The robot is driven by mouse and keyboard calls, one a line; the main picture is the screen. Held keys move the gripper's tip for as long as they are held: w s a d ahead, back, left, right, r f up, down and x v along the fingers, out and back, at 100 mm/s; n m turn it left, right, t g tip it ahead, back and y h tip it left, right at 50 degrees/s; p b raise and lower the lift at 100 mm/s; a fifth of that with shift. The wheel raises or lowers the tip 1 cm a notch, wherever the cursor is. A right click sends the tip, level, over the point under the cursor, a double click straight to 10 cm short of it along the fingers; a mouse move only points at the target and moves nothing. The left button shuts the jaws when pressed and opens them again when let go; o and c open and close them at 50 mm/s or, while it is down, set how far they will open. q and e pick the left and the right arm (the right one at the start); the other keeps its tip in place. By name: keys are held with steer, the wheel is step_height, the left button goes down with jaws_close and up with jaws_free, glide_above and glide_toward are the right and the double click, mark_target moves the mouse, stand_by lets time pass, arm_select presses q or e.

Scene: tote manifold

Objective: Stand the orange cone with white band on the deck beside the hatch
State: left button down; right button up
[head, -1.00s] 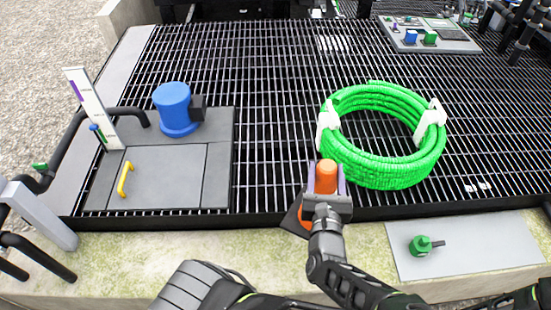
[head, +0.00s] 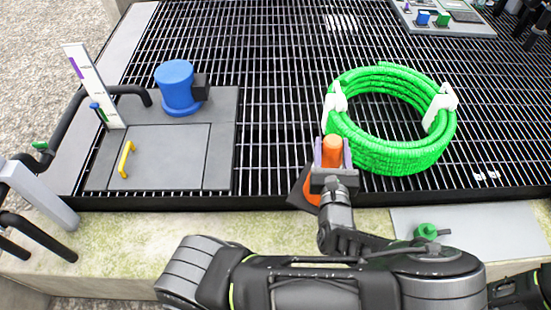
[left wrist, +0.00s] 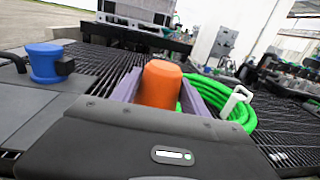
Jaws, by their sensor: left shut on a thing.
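My left gripper (head: 332,155) is shut on the orange cone (head: 332,145), with a purple finger on either side of its top. The cone's dark base (head: 301,188) shows below the gripper, over the deck's front edge; I cannot tell whether it touches anything. In the left wrist view the cone's rounded top (left wrist: 160,84) sits between the fingers (left wrist: 127,86). The hatch (head: 165,157), a grey panel with a yellow handle (head: 126,159), is left of the cone across bare deck grating (head: 280,150). My right gripper is not in view.
A green hose coil (head: 390,155) with white clips stands close right of the cone. A blue cylinder (head: 177,90) stands behind the hatch, and a white gauge board (head: 95,85) at its left. A grey plate with a green valve (head: 427,231) lies at the front right.

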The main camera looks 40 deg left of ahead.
arm_select(q)
steer(key=w+a+f+n+g+y+b, duration=0.25)
steer(key=w+a+b, duration=0.25)
steer(key=a, duration=0.3)
steer(key=w+a+r+n+g+y+b, duration=0.1)
steer(key=a+r+n+g+y+b, duration=0.2)
steer(key=a, duration=1.1)
steer(key=shift+r+g, duration=0.35)
steer(key=shift+r, duration=0.25)
steer(key=shift+w+y, duration=0.1)
steer(key=shift+y, duration=0.15)
step_height(320, 180, down, 6)
steer(key=b, duration=0.1)
steer(key=shift+f+b, duration=0.15)
steer(key=shift+b, duration=0.15)
steer(key=shift+f+b, duration=0.4)
steer(key=shift+f, duration=1.5)
